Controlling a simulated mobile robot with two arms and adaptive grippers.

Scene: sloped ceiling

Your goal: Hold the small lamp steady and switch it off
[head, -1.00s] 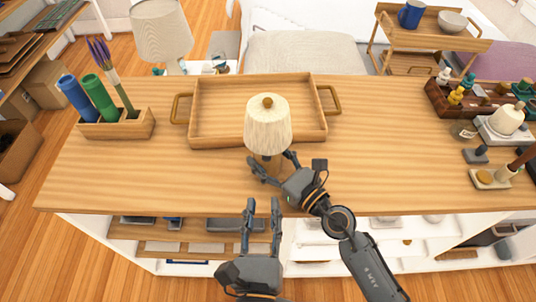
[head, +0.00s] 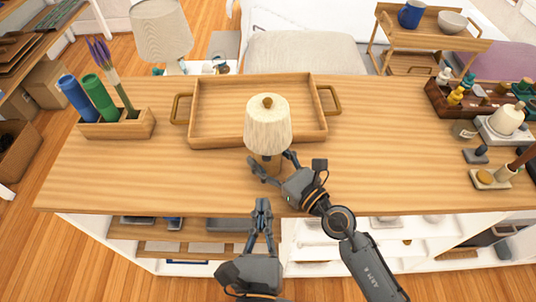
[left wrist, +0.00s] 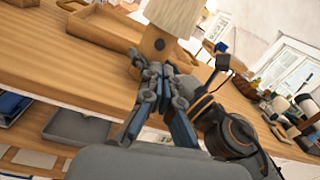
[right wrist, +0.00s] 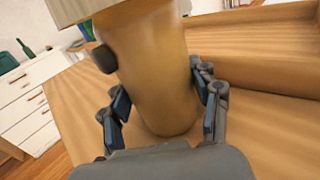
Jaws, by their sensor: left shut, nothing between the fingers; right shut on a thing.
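The small lamp (head: 267,128) has a cream shade with a brown knob on top and a wooden body. It stands upright on the wooden counter in front of the tray. Its body (right wrist: 150,75) shows in the right wrist view, with a dark button (right wrist: 104,58) on its side. The button shows in the left wrist view too (left wrist: 159,44). My right gripper (head: 271,160) is shut on the lamp's body near the base, one finger on each side. My left gripper (head: 262,204) is shut and empty at the counter's front edge, short of the lamp.
A wooden tray (head: 205,142) with handles lies just behind the lamp. A holder (head: 120,127) with blue and green rolls stands at the left. A dark crate (head: 437,97) of bottles and several small items occupy the right end. Counter on both sides of the lamp is clear.

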